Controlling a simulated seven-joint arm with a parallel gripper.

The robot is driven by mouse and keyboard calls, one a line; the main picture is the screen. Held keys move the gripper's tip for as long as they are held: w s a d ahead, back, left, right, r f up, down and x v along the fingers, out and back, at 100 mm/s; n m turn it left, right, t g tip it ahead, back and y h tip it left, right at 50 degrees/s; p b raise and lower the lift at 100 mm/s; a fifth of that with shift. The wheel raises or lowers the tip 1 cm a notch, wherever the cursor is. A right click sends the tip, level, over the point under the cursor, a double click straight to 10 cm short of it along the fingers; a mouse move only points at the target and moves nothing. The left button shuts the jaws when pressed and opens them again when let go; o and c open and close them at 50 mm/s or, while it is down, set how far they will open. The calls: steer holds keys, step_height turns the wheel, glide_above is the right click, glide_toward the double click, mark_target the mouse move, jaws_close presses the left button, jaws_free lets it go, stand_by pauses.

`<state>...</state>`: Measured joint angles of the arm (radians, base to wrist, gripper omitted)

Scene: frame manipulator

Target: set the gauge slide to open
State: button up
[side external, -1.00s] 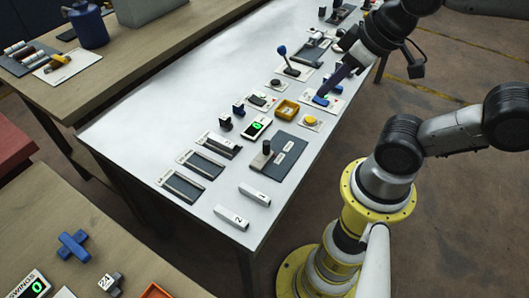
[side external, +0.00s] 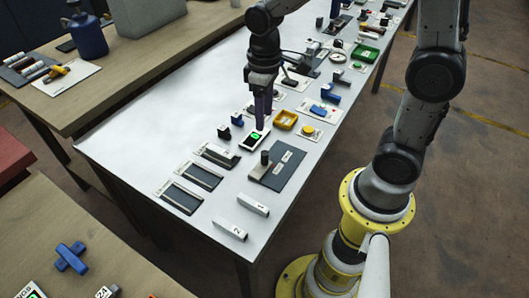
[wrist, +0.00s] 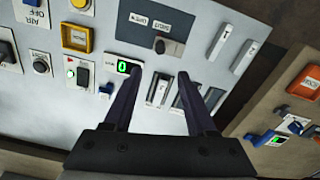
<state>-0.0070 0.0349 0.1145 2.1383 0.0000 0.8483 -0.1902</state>
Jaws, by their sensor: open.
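A dark grey plate (side external: 290,160) with an upright knob (side external: 265,158) at its left edge lies on the near part of the white table; it appears to be the gauge slide. In the wrist view the plate (wrist: 125,27) carries two labels that seem to read OPEN and SHUT. The knob (wrist: 160,46) there sits at the plate's lower edge, closer to the label that seems to read SHUT. My gripper (side external: 261,127) points down above the area by the green-lit counter, behind the knob. In the wrist view its fingers (wrist: 160,80) are spread and empty.
The counter (side external: 255,140) sits close to my fingertips. An orange tray (side external: 285,120) and a yellow button (side external: 307,130) stand right of it. Dark slotted plates (side external: 180,197) lie left of the knob, and two white blocks (side external: 253,204) in front. The table's left part is clear.

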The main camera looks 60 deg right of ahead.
mark_target(264, 150)
step_height(264, 150, down, 14)
stand_by(0.6)
jaws_close()
steer(key=shift+r, duration=0.1)
stand_by(1.2)
